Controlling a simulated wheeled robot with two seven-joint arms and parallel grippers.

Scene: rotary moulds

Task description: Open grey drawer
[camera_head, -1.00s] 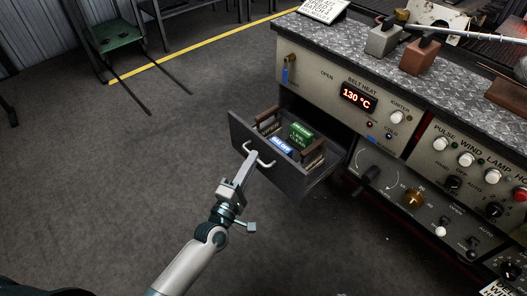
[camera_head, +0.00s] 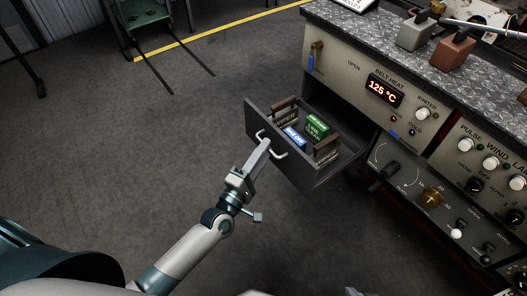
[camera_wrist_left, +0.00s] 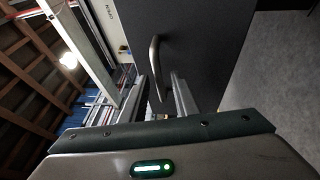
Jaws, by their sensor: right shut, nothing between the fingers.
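The grey drawer (camera_head: 297,168) stands pulled out from the cabinet in the head view, with its pale curved handle (camera_head: 283,154) on the front. In the left wrist view the dark drawer front (camera_wrist_left: 205,45) fills the upper middle, and the metal handle (camera_wrist_left: 154,55) runs between the fingers. The exact contact is partly hidden. Inside the drawer lie a green box (camera_head: 317,126), a blue-labelled item (camera_head: 295,137) and brown pieces (camera_head: 327,148).
The cabinet (camera_head: 345,68) has a heat display (camera_head: 382,90) reading 125 °C, and knobs and switches to the right. Metal blocks (camera_head: 452,53) stand on its patterned top. The floor left of the drawer is clear.

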